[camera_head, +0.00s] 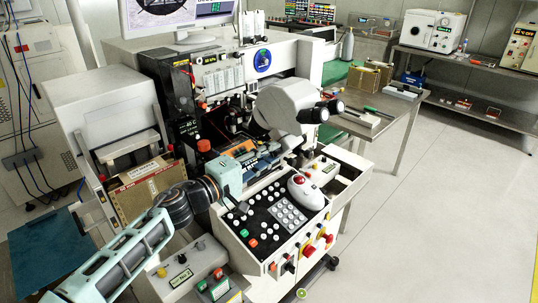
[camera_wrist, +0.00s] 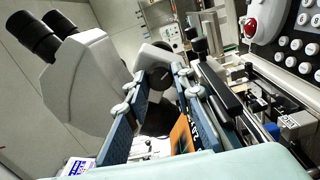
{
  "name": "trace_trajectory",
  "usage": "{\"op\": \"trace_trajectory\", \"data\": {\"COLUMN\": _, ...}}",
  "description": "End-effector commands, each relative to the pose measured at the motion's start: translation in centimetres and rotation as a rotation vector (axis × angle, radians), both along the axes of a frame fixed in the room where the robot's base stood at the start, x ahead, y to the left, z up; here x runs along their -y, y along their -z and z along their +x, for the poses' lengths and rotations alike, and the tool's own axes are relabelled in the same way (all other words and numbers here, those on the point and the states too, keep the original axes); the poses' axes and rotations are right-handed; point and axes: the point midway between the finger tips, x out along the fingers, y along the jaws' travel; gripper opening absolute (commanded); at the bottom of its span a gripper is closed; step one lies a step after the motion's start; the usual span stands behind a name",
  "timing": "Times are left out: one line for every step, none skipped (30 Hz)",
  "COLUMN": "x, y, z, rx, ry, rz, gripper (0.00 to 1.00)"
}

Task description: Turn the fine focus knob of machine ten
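The bonding machine (camera_head: 235,225) fills the middle of the head view, with its white microscope (camera_head: 283,103) above the work area. My gripper (camera_head: 280,152) reaches in from the left, just below the microscope. In the wrist view my gripper (camera_wrist: 162,77) is open, its two blue fingers spread apart. A dark round knob (camera_wrist: 159,79) on a light grey housing shows between the fingertips, below and beside the microscope (camera_wrist: 85,80). I cannot tell whether the fingers touch it. In the head view the knob is not clearly visible. No machine number is legible.
A control panel with white buttons (camera_head: 262,222) and a red trackball (camera_head: 299,180) lies in front of the gripper. Metal stage parts (camera_wrist: 265,85) sit close right of the fingers. A side table (camera_head: 385,113) stands at right; the floor there is clear.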

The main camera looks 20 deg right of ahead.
Motion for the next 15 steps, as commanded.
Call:
{"op": "trace_trajectory", "data": {"x": 0.0, "y": 0.1, "z": 0.0, "rx": -0.001, "ry": 0.0, "rz": 0.001, "gripper": 0.27}}
{"op": "trace_trajectory", "data": {"x": 0.0, "y": 0.1, "z": 0.0, "rx": -0.001, "ry": 0.0, "rz": 0.001, "gripper": 0.3}}
{"op": "trace_trajectory", "data": {"x": 0.0, "y": 0.0, "z": 0.0, "rx": -0.001, "ry": 0.0, "rz": 0.001, "gripper": 0.3}}
{"op": "trace_trajectory", "data": {"x": 0.0, "y": 0.0, "z": 0.0, "rx": -0.001, "ry": 0.0, "rz": 0.0, "gripper": 0.3}}
{"op": "trace_trajectory", "data": {"x": 0.0, "y": 0.0, "z": 0.0, "rx": -0.001, "ry": 0.0, "rz": 0.0, "gripper": 0.3}}
{"op": "trace_trajectory", "data": {"x": 0.0, "y": 0.0, "z": 0.0, "rx": -0.001, "ry": 0.0, "rz": 0.0, "gripper": 0.3}}
{"op": "trace_trajectory", "data": {"x": 0.0, "y": 0.0, "z": 0.0, "rx": -0.001, "ry": 0.0, "rz": 0.0, "gripper": 0.3}}
{"op": "trace_trajectory", "data": {"x": 0.0, "y": 0.0, "z": 0.0, "rx": -0.001, "ry": 0.0, "rz": 0.0, "gripper": 0.3}}
{"op": "trace_trajectory", "data": {"x": 0.0, "y": 0.0, "z": 0.0, "rx": -0.001, "ry": 0.0, "rz": 0.0, "gripper": 0.3}}
{"op": "trace_trajectory", "data": {"x": 0.0, "y": 0.0, "z": 0.0, "rx": -0.001, "ry": 0.0, "rz": 0.0, "gripper": 0.3}}
{"op": "trace_trajectory", "data": {"x": -0.1, "y": 0.0, "z": 0.0, "rx": -0.001, "ry": 0.0, "rz": 0.0, "gripper": 0.3}}
{"op": "trace_trajectory", "data": {"x": -0.3, "y": 0.0, "z": -0.1, "rx": -0.001, "ry": -0.001, "rz": 0.0, "gripper": 0.3}}
{"op": "trace_trajectory", "data": {"x": -0.5, "y": 0.0, "z": -0.1, "rx": -0.001, "ry": -0.001, "rz": 0.0, "gripper": 0.3}}
{"op": "trace_trajectory", "data": {"x": -0.7, "y": 0.0, "z": -0.2, "rx": -0.001, "ry": -0.001, "rz": 0.001, "gripper": 0.3}}
{"op": "trace_trajectory", "data": {"x": -1.2, "y": 0.0, "z": -0.3, "rx": -0.001, "ry": -0.003, "rz": 0.0, "gripper": 0.3}}
